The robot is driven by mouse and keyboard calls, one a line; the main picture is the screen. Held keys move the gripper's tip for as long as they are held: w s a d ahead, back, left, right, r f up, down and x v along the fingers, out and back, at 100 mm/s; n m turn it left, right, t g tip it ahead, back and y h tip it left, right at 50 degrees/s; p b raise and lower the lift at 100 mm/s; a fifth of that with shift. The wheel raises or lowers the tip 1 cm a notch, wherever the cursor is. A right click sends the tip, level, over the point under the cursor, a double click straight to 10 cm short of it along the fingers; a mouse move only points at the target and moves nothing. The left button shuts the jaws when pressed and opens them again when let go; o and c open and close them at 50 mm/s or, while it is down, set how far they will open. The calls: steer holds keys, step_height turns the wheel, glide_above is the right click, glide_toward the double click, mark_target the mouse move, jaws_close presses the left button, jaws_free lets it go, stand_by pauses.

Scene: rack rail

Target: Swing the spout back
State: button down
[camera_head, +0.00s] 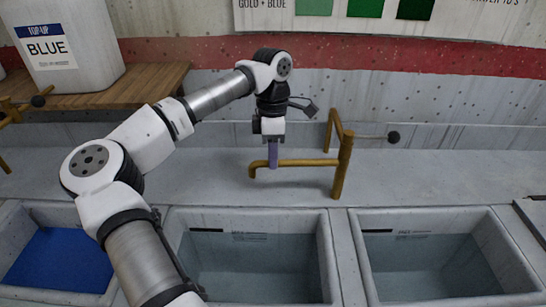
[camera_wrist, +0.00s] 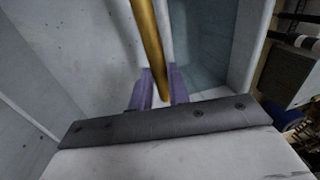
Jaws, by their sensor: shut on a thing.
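The brass spout (camera_head: 305,162) reaches left from its upright post (camera_head: 343,168) and ends in a short downturned tip. It lies over the grey counter behind the basins. My gripper (camera_head: 272,158) points down at the spout near its free end, with purple fingers at the tube. In the wrist view the spout (camera_wrist: 148,40) runs between the two purple fingers of my gripper (camera_wrist: 161,86), which are shut on it. The fingers hide part of the tube.
A middle basin (camera_head: 250,265) and a right basin (camera_head: 435,265) hold clear liquid; a left basin (camera_head: 60,258) holds blue. A black-knobbed lever (camera_head: 393,137) sits right of the post. A white jug (camera_head: 65,50) stands on a wooden shelf (camera_head: 140,88). Another brass tap shows at far left.

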steer(key=shift+w, duration=0.1)
stand_by(0.3)
steer(key=c, duration=1.3)
jaws_free()
steer(key=shift+r, duration=0.1)
steer(key=w+r, duration=0.1)
steer(key=r, duration=0.8)
steer(key=w+r, duration=0.1)
steer(key=r, duration=0.3)
steer(key=shift+w+r+b, duration=0.25)
steer(key=shift+w+b, duration=0.05)
